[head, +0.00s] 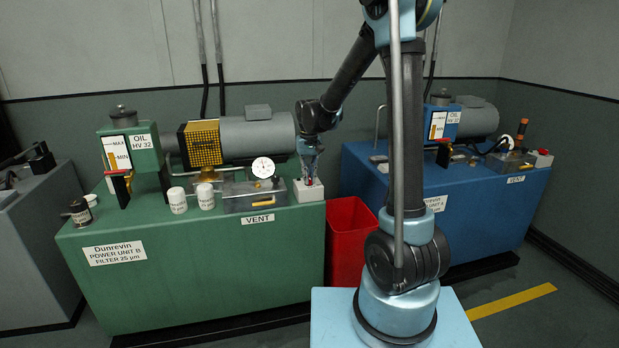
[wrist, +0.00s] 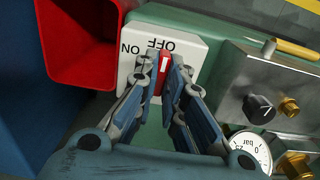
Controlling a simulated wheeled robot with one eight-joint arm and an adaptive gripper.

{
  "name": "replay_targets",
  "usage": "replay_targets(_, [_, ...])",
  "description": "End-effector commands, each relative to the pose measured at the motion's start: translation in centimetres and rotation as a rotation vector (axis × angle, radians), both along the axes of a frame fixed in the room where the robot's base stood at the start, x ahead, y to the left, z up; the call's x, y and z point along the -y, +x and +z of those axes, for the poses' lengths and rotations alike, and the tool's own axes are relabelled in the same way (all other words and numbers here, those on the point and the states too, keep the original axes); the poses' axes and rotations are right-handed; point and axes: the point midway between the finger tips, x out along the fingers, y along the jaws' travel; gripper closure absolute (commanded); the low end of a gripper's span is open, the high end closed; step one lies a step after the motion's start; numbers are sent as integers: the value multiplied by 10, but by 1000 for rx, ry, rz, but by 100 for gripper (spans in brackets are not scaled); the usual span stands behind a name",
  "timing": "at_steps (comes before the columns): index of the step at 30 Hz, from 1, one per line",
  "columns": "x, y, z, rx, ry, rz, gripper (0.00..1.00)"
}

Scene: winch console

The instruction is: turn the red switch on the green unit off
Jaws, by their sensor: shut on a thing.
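The green unit (head: 200,265) carries a small white switch box (head: 308,192) at its right end. In the wrist view the white box (wrist: 130,72) shows the words OFF and ON, upside down. The red switch (wrist: 165,66) is a narrow handle on this box with a white mark, and its visible end is near the word OFF. My gripper (head: 310,180) points down at the box. In the wrist view my gripper (wrist: 168,62) has its fingers closed on both sides of the red switch. The fingers hide part of the switch, so its exact setting is hard to tell.
A red bin (head: 347,232) stands right of the green unit. The vent valve block (head: 250,194) and a round gauge (head: 263,168) sit left of the switch box. Two white canisters (head: 206,196) stand further left. A blue unit (head: 480,215) is behind my arm.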

Motion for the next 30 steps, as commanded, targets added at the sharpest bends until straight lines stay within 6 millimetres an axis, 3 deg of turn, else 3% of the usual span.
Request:
replay_targets(2, [1,3,0,5,-3,-3,100])
replay_targets(3, [1,2,0,5,-3,-3,86])
replay_targets(5, [1,2,0,4,-2,-3,72])
replay_targets(6, [1,2,0,4,-2,-2,70])
replay_targets(19, [0,0,6,1,-1,0,70])
replay_targets(30, [1,0,63,0,-1,0,70])
